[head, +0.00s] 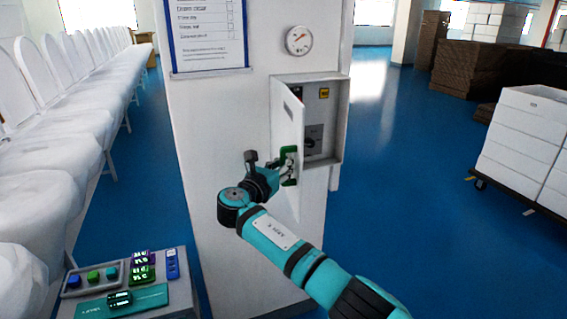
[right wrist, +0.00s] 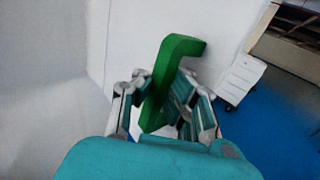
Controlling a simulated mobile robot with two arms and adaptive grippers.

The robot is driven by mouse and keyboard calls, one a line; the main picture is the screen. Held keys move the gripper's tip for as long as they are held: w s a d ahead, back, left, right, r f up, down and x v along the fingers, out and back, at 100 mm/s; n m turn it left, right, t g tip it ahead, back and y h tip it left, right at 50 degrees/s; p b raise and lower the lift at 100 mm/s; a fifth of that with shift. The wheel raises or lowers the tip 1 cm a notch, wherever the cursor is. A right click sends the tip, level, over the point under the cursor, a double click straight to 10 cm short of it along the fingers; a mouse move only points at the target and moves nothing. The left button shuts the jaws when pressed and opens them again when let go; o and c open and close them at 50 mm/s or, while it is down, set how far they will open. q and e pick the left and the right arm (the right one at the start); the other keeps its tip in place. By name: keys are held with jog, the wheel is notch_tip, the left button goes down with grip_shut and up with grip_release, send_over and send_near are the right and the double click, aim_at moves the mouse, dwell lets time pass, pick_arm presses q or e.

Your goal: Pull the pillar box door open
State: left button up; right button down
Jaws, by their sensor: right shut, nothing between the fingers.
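The white pillar box door (head: 285,120) stands partly open, swung out from the grey box (head: 342,122) on the pillar. A dark rotary switch (head: 313,140) and a yellow label show inside the box. The green handle (right wrist: 181,47) is on the door's outer face; in the head view it is partly covered by my right gripper (head: 284,168). In the right wrist view, my right gripper (right wrist: 160,82) is at the handle, with its fingers on either side of the handle's lower part in the picture. It is shut with no grip on the handle. My left gripper is not in view.
A round gauge (head: 299,40) and a blue-framed notice (head: 206,35) are on the white pillar (head: 220,130). A button console (head: 125,290) stands at lower left. Stacked white boxes (head: 530,140) stand at right. Blue floor between is clear.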

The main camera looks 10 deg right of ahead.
jog(key=shift+s+f, duration=0.1)
jog(key=shift+f, duration=0.35)
jog(key=c, duration=1.3)
grip_release()
jog(key=shift+s+a+r, duration=0.1)
jog(key=shift+s+r, duration=0.1)
jog(key=shift+r, duration=0.2)
jog(key=shift+c, duration=0.2)
jog(key=shift+w, duration=0.1)
jog(key=v, duration=1.2)
